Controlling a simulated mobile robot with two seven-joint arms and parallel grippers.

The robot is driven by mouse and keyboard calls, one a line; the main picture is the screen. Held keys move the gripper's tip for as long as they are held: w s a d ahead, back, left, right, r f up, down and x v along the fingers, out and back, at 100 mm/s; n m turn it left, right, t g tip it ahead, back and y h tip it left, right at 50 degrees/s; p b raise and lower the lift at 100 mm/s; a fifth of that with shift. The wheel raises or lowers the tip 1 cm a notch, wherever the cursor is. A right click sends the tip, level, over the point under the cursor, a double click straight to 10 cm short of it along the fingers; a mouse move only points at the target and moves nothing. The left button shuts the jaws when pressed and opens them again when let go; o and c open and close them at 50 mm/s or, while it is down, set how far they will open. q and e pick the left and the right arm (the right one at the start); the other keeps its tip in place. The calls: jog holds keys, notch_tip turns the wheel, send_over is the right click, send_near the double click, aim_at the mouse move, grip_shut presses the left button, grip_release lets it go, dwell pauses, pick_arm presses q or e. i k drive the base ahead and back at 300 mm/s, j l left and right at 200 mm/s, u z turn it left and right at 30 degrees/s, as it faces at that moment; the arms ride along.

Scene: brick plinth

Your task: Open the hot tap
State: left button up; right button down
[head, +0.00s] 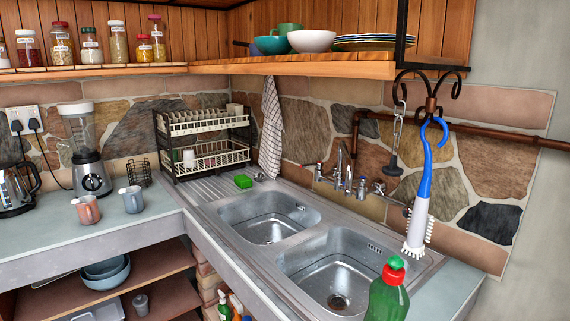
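The sink tap set stands at the back of a double steel sink, against the stone wall. The tap with a red mark (319,171), which looks like the hot tap, is on the left of the spout. The tap with a blue mark (361,186) is on the right. A tall curved chrome spout (341,164) rises between them. I cannot tell whether either tap is turned, and no water is visible. Neither of my grippers is in view.
The left basin (268,228) and right basin (335,285) look empty. A blue-handled brush (421,195) hangs from a rack in front of the wall, right of the taps. A green bottle (387,298) stands at the front right. A green sponge (243,181) lies behind the left basin.

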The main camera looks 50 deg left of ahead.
aim_at(319, 164)
jog(key=j+u, duration=0.1)
jog(key=u, duration=1.2)
jog(key=i+j, duration=0.15)
jog(key=j, duration=0.35)
jog(key=i+j+z, duration=0.1)
jog(key=j, duration=0.4)
jog(key=i+j+z, duration=0.1)
jog(key=j, duration=0.4)
jog(key=i+j, duration=0.25)
jog(key=j, duration=0.25)
jog(key=i+j+z, duration=0.1)
jog(key=j, duration=0.4)
jog(key=i+j, duration=0.15)
jog(key=j, duration=0.35)
jog(key=i+j+z, duration=0.1)
jog(key=j, duration=0.45)
